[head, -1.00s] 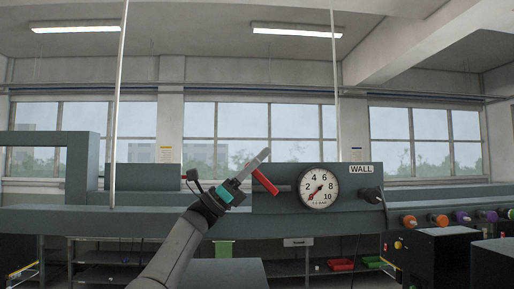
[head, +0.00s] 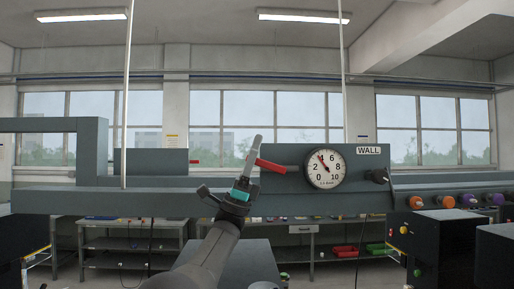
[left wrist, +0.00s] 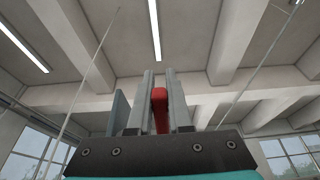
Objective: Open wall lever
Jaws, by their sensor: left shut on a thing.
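My left gripper (head: 252,157) comes up from below and is shut on the lever's left end. In the left wrist view the lever (left wrist: 160,108) lies between the two grey fingers of the gripper (left wrist: 159,88). My right gripper is not in view.
A dark knob (head: 377,176) is right of the gauge. Orange knobs (head: 416,202) and purple ones stand further right above a dark cabinet (head: 436,238). A thin white pole (head: 127,90) rises at left. Shelves with red bins (head: 345,251) are behind, below the beam.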

